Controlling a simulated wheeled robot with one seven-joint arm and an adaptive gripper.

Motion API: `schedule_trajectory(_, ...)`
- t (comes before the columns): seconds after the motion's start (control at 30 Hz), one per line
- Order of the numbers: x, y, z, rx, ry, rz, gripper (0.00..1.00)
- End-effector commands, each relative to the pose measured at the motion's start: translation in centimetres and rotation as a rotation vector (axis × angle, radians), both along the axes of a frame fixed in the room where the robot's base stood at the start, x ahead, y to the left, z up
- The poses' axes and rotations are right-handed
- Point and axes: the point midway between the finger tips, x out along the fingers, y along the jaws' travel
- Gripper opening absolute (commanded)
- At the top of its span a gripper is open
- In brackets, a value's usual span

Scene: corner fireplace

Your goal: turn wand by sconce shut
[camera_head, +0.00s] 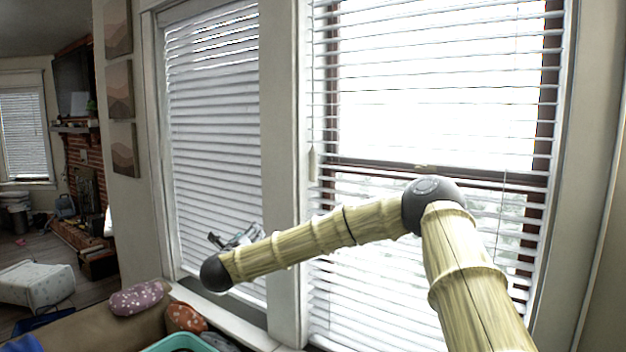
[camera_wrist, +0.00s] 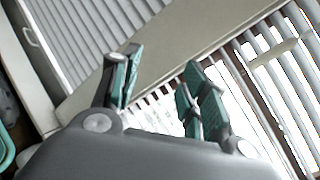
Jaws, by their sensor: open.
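Two windows with white blinds stand side by side. The right blind (camera_head: 430,90) has open slats with bright light between them. The left blind (camera_head: 215,110) looks mostly closed, with gaps near its top. A short pale wand (camera_head: 312,163) hangs at the right blind's left edge. In the wrist view, a pale stick (camera_wrist: 275,50) lying across slats at the upper right looks like this wand. My gripper (camera_head: 237,238) is low in front of the left window, apart from the wand. In the wrist view my gripper (camera_wrist: 160,80) has spread fingers with nothing between them. No sconce is clearly visible.
A white post (camera_head: 283,150) separates the windows. Below are a pink patterned cushion (camera_head: 137,298), a reddish one (camera_head: 186,317) and a teal-rimmed container (camera_head: 180,343). Three pictures hang on the wall at left. A brick fireplace (camera_head: 88,170) is farther back.

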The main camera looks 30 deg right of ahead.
Motion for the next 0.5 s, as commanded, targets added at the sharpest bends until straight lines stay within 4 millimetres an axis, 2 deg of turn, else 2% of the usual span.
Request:
schedule_trajectory(0.03,-0.1,-2.7,4.6,0.071,-0.081,-0.065,0.45)
schedule_trajectory(0.1,-0.5,-5.9,9.1,0.165,-0.188,-0.146,0.45)
schedule_trajectory(0.2,-1.5,-9.7,14.1,0.274,-0.315,-0.239,0.45)
schedule_trajectory(0.33,-2.7,-13.0,18.0,0.366,-0.424,-0.318,0.45)
schedule_trajectory(0.5,-3.2,-14.8,19.6,0.407,-0.475,-0.355,0.45)
